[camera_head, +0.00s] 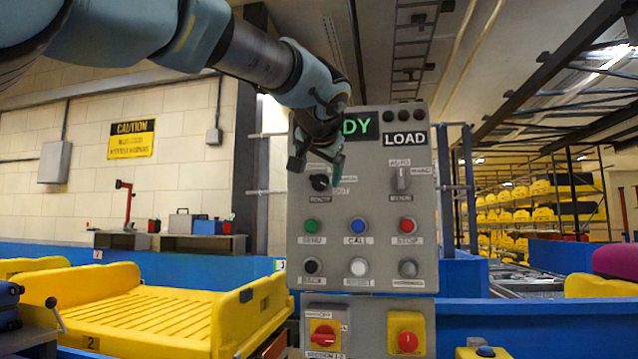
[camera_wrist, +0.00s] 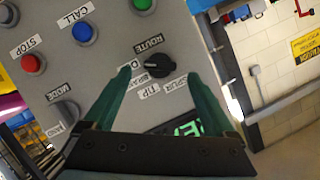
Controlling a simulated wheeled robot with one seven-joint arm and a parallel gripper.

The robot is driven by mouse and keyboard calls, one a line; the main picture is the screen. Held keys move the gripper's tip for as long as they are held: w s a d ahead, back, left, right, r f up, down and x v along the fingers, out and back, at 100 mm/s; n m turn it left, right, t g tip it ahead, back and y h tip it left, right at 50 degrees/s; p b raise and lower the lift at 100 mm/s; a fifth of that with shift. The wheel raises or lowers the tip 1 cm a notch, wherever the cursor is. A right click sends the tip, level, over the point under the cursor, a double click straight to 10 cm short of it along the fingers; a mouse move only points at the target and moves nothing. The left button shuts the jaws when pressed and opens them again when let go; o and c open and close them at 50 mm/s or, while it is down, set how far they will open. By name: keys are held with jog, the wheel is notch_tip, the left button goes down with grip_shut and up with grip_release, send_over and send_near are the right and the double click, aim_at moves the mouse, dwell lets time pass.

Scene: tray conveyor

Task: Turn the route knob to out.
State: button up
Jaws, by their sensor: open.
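The black route knob (camera_head: 320,182) sits on the grey control panel (camera_head: 365,260), above its ROUTE label. It also shows in the wrist view (camera_wrist: 160,66), which sees the panel upside down. A pale mark on the knob appears to point left in that view. My gripper (camera_head: 317,168) is open in front of the panel. In the wrist view its green fingertips (camera_wrist: 158,76) lie on either side of the knob with gaps. The left finger partly covers a position label beside the knob. Whether the fingers touch the panel cannot be told.
The mode knob (camera_head: 401,178) is right of the route knob. Green, blue and red buttons (camera_head: 358,225) sit below, with more buttons under them. A lit green display (camera_head: 358,126) is above. A yellow tray (camera_head: 160,310) lies at the left.

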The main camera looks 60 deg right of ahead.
jog(key=b+v, duration=0.1)
jog(key=v, duration=0.5)
jog(key=shift+s+a, duration=0.15)
jog(key=shift+a, duration=0.1)
jog(key=w+a+f+n+y+p, duration=0.1)
jog(key=w+a+f+n+y, duration=0.2)
jog(key=w+f, duration=0.55)
jog(key=w+a+f+y+p, duration=0.15)
jog(key=w+a+f, duration=0.4)
jog(key=w, duration=0.65)
jog(key=w+a+f+n+y+p, duration=0.1)
jog(key=w+a+f+n+y, duration=0.1)
jog(key=w+a+f, duration=0.5)
jog(key=w+a+f+n+y+p, duration=0.1)
jog(key=w+a+f+n+y, duration=0.15)
jog(key=w+a+f, duration=0.55)
jog(key=s+a+f+n+g+y+p, duration=0.1)
jog(key=s+a+f+n+g, duration=0.3)
jog(key=a, duration=0.8)
jog(key=w+a+f+n+t+y+p, duration=0.15)
jog(key=a+f, duration=0.35)
jog(key=a, duration=0.7)
jog(key=s+a+f+n+g, duration=0.1)
jog(key=s+a+f+n, duration=0.1)
jog(key=s+a, duration=0.3)
jog(key=s+a+f+n+g, duration=0.2)
jog(key=s+a+f, duration=0.2)
jog(key=a, duration=0.4)
jog(key=shift+s+f+p, duration=0.35)
jog(key=shift+s, duration=0.2)
